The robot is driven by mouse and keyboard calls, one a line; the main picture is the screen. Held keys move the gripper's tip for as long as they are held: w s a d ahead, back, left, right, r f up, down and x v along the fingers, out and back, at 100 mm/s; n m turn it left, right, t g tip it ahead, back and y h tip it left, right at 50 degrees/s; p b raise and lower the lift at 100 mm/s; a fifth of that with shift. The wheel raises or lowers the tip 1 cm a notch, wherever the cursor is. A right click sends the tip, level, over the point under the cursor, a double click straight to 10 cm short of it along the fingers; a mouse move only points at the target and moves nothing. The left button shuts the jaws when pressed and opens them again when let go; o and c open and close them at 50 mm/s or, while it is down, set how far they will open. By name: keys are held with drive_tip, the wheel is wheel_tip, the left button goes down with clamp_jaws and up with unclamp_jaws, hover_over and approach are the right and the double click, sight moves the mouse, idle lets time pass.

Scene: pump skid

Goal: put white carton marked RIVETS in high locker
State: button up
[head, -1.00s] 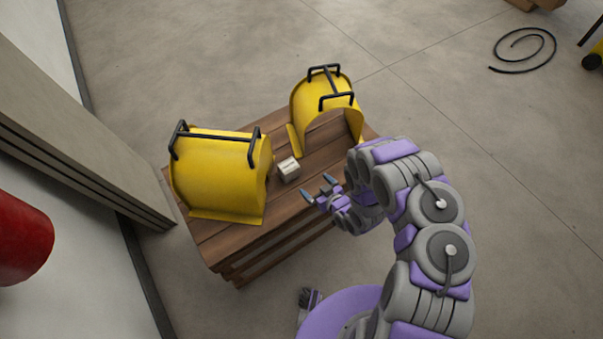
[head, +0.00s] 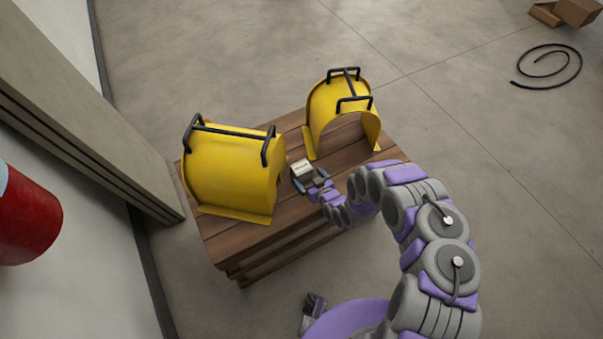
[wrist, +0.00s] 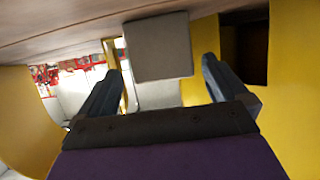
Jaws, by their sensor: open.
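The white carton (head: 302,168) sits on the wooden crate table (head: 228,240), between two yellow guards. Its lettering is too small to read. My gripper (head: 312,180) is open, with its fingers at the near side of the carton. In the wrist view the carton (wrist: 158,48) is a plain pale block ahead of my gripper (wrist: 155,85), between the lines of the two fingers. I cannot tell whether a finger touches it. No high locker can be made out in these views.
A yellow guard (head: 230,175) with black handles stands close left of the carton, and another yellow guard (head: 325,95) stands behind it to the right. A red cylinder (head: 25,215) is at far left. A black hose (head: 545,68) lies on the floor.

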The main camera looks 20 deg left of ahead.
sight(301, 169)
drive_tip(key=shift+r+b+x, duration=0.25)
drive_tip(key=shift+b+x, duration=0.15)
drive_tip(key=shift+x, duration=1.15)
drive_tip(key=shift+r+b+x, duration=0.2)
drive_tip(key=shift+b+x, duration=0.2)
drive_tip(key=shift+x, duration=1.2)
drive_tip(key=shift+a, duration=0.15)
drive_tip(key=shift+c, duration=0.4)
drive_tip(key=c, duration=1.1)
